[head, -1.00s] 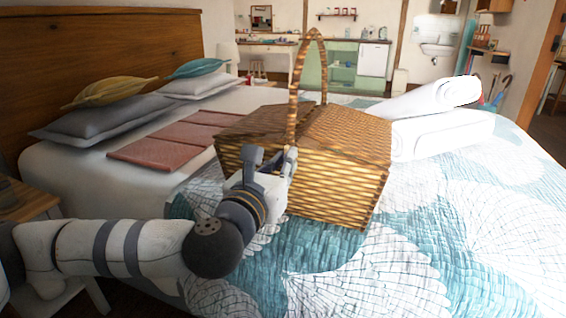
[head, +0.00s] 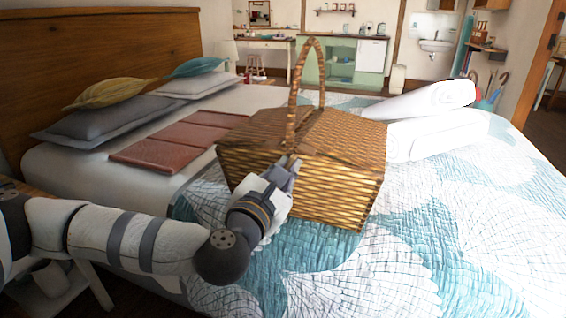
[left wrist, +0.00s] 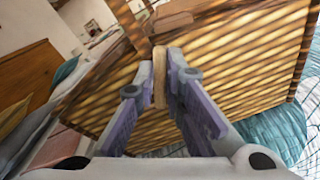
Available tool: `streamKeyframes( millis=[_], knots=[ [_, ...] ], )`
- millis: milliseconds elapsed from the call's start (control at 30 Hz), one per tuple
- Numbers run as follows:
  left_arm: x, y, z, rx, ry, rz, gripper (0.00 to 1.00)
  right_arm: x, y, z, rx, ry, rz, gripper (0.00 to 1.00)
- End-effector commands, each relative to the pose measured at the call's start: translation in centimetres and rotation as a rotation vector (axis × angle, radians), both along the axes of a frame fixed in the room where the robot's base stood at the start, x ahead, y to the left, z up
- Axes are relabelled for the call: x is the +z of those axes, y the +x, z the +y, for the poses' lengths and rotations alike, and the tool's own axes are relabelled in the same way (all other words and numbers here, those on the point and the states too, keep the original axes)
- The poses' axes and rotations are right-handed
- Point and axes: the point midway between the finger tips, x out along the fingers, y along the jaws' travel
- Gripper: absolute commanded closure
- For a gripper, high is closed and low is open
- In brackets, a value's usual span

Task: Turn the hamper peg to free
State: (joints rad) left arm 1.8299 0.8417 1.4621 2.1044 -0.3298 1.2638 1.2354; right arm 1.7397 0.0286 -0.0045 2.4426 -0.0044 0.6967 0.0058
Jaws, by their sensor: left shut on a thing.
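The wicker hamper (head: 335,185) stands on the bed with its lid down and its tall handle (head: 318,60) upright. My left gripper (head: 288,168) is at the hamper's near side wall, just below the lid edge. In the left wrist view the left gripper (left wrist: 160,70) is shut on a narrow light-brown peg (left wrist: 159,88), one finger on each side of it. The peg looks upright between the fingers in that view, against the woven wall of the hamper (left wrist: 235,70). In the head view the fingers hide the peg. My right gripper is in neither view.
Rolled white towels (head: 425,100) lie on the bed behind and right of the hamper. Folded reddish cloths (head: 165,150) and pillows (head: 95,120) lie to its left. The quilt (head: 440,240) in front and to the right is clear.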

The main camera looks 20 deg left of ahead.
Motion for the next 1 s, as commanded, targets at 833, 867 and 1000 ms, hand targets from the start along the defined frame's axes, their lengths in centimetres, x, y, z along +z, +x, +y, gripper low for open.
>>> streamKeyframes(
  millis=[833,867,1000],
  knots=[
    [-0.1,0.0,-0.5,0.003,0.784,-0.033,1.00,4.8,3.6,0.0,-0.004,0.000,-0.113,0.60],
    [-0.1,0.0,-0.5,0.002,0.807,-0.032,1.00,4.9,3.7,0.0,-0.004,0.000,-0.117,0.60],
    [-0.3,0.0,-0.5,0.004,0.904,-0.036,1.00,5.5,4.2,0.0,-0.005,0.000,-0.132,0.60]
  ],
)
